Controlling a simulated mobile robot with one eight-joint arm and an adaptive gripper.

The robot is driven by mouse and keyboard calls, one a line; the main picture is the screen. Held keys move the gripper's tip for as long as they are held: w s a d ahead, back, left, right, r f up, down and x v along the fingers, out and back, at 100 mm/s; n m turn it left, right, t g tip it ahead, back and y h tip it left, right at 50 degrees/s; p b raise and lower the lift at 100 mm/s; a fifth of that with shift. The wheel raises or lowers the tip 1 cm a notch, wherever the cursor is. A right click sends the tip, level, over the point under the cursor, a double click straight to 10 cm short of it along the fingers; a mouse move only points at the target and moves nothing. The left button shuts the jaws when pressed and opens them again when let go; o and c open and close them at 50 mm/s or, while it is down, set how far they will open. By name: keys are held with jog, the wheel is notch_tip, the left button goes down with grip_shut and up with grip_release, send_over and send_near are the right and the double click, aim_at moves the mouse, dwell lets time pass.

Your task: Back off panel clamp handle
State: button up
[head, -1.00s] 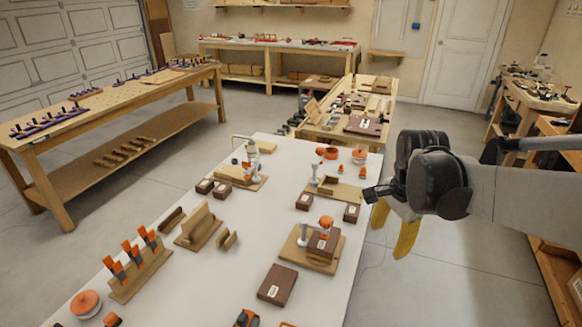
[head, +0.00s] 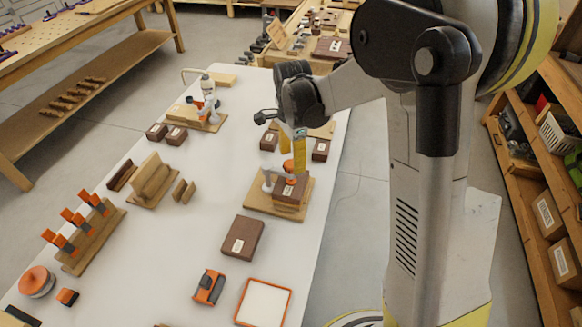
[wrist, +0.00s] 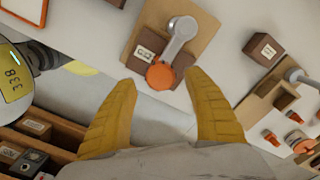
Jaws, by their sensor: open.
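A clamp stands on a wooden base (head: 258,203) near the right edge of the white table. It has a grey post (head: 267,182), an orange round handle (head: 288,166) and a brown labelled block (head: 290,188) under it. In the wrist view, the orange handle (wrist: 160,76) sits at the end of a grey arm (wrist: 178,40) beside the brown block (wrist: 148,44). My gripper (head: 294,160) is above this clamp, yellow fingers pointing down. In the wrist view my gripper (wrist: 163,80) is open and empty, and the handle shows between its fingertips. Contact cannot be told.
A brown labelled box (head: 243,236), an orange-rimmed tray (head: 263,302) and an orange-grey device (head: 209,287) lie nearer. Another clamp fixture (head: 208,100) stands at the back left, and brown blocks (head: 320,150) sit just behind my gripper. A shelf (head: 545,190) is at the right.

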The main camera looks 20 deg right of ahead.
jog(key=shift+f, duration=1.15)
jog(key=c, duration=1.2)
jog(key=shift+n, duration=0.3)
